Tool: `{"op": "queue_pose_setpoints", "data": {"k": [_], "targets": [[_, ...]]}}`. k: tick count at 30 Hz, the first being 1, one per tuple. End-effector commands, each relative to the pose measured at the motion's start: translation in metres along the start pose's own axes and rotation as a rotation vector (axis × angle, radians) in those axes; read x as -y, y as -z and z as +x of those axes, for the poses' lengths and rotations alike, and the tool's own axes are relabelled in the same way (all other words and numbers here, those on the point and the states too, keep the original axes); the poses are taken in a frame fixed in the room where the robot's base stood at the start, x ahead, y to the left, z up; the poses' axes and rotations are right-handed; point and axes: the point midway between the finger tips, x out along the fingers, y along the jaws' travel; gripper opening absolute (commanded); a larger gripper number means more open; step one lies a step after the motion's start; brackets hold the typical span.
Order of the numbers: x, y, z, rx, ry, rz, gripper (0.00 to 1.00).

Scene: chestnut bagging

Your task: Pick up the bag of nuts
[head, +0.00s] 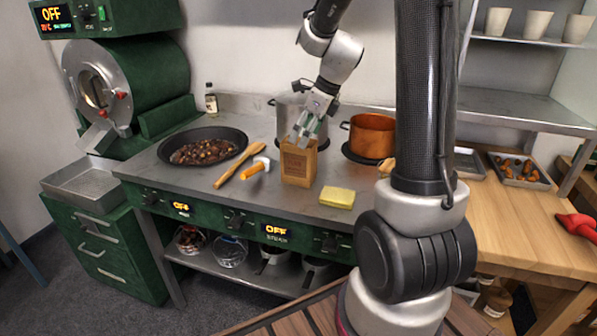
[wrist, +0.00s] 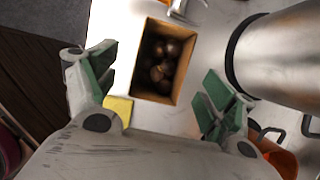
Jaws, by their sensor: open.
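The bag of nuts (head: 298,166) is a brown, open-topped paper bag standing upright on the steel counter. In the wrist view I look down into the bag (wrist: 137,78) and see several dark brown nuts (wrist: 165,62) inside. My gripper (head: 306,130) is at the bag's top in the head view. In the wrist view my gripper (wrist: 155,88) has its fingers spread wide, one to each side of the bag. I see a gap on the left and a narrower one on the right. Nothing is held.
A steel pot (head: 286,108) stands close behind the bag, and a copper pot (head: 372,136) is to the right. A yellow sponge (head: 337,197) lies in front right. A wooden spoon (head: 236,168), an orange-handled tool (head: 256,166) and a pan of chestnuts (head: 190,158) are left.

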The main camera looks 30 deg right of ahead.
Motion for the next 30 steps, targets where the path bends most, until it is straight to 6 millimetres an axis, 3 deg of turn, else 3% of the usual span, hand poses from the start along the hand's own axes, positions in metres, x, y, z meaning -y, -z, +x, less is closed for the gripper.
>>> {"op": "queue_pose_setpoints", "data": {"k": [9, 18, 30], "targets": [[0.002, -0.002, 0.046, -0.001, -0.002, -0.002, 0.84], [0.002, -0.002, 0.051, 0.0, 0.0, -0.004, 0.82], [0.002, -0.002, 0.051, 0.0, 0.0, -0.005, 0.12]]}}
